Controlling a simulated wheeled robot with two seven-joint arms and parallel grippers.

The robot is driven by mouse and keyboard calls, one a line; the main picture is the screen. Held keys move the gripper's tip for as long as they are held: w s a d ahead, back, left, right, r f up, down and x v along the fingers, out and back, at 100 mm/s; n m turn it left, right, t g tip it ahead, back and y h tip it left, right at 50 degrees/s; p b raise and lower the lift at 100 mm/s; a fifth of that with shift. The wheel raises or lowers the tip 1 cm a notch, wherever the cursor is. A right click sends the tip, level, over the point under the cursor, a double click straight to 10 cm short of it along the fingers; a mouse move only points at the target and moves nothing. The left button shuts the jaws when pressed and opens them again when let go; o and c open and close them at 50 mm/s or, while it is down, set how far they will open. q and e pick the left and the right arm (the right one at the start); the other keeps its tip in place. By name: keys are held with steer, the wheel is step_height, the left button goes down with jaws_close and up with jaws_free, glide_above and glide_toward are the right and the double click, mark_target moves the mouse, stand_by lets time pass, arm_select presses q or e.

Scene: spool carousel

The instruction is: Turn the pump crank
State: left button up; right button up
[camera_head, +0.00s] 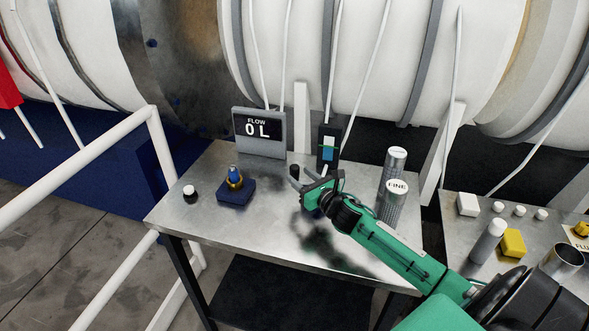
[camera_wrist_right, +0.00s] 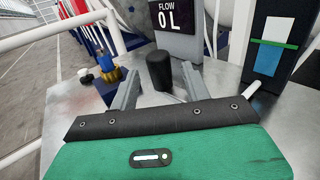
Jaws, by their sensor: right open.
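The black cylindrical knob (camera_wrist_right: 159,70), which looks like the crank handle, stands upright above the metal table. It also shows in the head view (camera_head: 294,172), beside my gripper. My right gripper (camera_wrist_right: 160,80) is open, with one grey finger on each side of the knob in the wrist view; I cannot tell whether either touches it. A thin pale rod below the knob is partly hidden by the gripper. In the head view my right gripper (camera_head: 300,182) reaches in from the lower right. A dark upright unit (camera_head: 328,147) with a blue, white and green face stands just behind. My left gripper is not in view.
A display (camera_head: 259,132) reading "FLOW 0 L" stands at the table's back. A blue block with a brass fitting (camera_head: 235,185) and a small black-and-white knob (camera_head: 189,192) are to the left. Two metal cylinders, one marked "FINE" (camera_head: 392,205), stand right. The table's (camera_head: 240,225) front left is clear.

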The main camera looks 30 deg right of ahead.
mark_target(298, 174)
steer(key=w, duration=0.3)
steer(key=shift+a+r+p, duration=0.1)
steer(key=shift+p, duration=0.2)
steer(key=shift+w, duration=0.35)
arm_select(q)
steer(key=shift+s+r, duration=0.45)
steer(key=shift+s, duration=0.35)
arm_select(e)
steer(key=shift+c, duration=1.1)
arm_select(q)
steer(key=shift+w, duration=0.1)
arm_select(e)
jaws_close()
